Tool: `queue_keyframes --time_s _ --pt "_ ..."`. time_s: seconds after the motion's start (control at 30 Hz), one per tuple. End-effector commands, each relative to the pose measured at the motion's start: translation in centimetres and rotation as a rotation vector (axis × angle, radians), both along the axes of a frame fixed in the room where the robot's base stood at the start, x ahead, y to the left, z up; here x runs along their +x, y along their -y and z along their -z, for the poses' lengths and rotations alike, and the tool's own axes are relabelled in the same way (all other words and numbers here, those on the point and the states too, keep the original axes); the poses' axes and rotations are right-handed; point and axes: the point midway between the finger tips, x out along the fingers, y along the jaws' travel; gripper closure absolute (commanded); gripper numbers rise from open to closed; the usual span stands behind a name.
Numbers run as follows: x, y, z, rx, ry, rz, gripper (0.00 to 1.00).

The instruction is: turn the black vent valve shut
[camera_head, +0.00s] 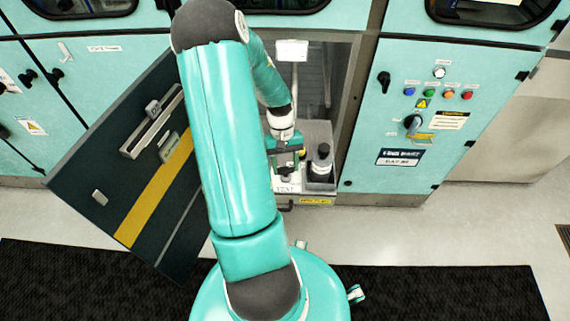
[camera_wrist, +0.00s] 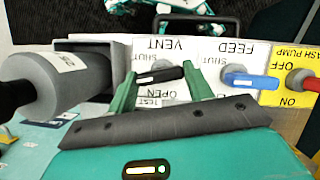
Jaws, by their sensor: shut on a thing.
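The black vent valve (camera_wrist: 160,75) shows in the wrist view as a small black lever on a white panel. The VENT, SHUT and OPEN labels around it appear upside down. The lever lies nearly level across the picture. My gripper (camera_wrist: 160,70) has its green fingers at the two ends of the lever and is shut on it. The finger bodies hide parts of the labels. In the head view my gripper (camera_head: 286,147) is inside the open cabinet bay, above the VENT label (camera_head: 285,188); the lever itself is hard to make out there.
A blue FEED lever (camera_wrist: 252,80) sits just right of the vent lever, with a red lever (camera_wrist: 302,80) on a yellow plate beyond. A grey bottle (camera_wrist: 55,85) stands close on the left. In the head view the dark cabinet door (camera_head: 95,175) hangs open on the left.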

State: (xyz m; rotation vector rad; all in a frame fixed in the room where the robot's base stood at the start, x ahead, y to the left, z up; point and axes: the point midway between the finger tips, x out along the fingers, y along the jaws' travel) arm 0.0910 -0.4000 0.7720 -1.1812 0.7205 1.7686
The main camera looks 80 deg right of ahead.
Motion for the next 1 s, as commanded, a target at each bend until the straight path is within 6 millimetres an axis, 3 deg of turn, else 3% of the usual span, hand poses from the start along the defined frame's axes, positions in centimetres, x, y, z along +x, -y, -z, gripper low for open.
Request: queue_keyframes --time_s 0.4,1.0 --pt "-0.07 0.12 -0.07 -0.001 0.001 0.231 0.72" --pt "-0.10 0.10 -0.06 -0.002 0.001 0.272 0.72"
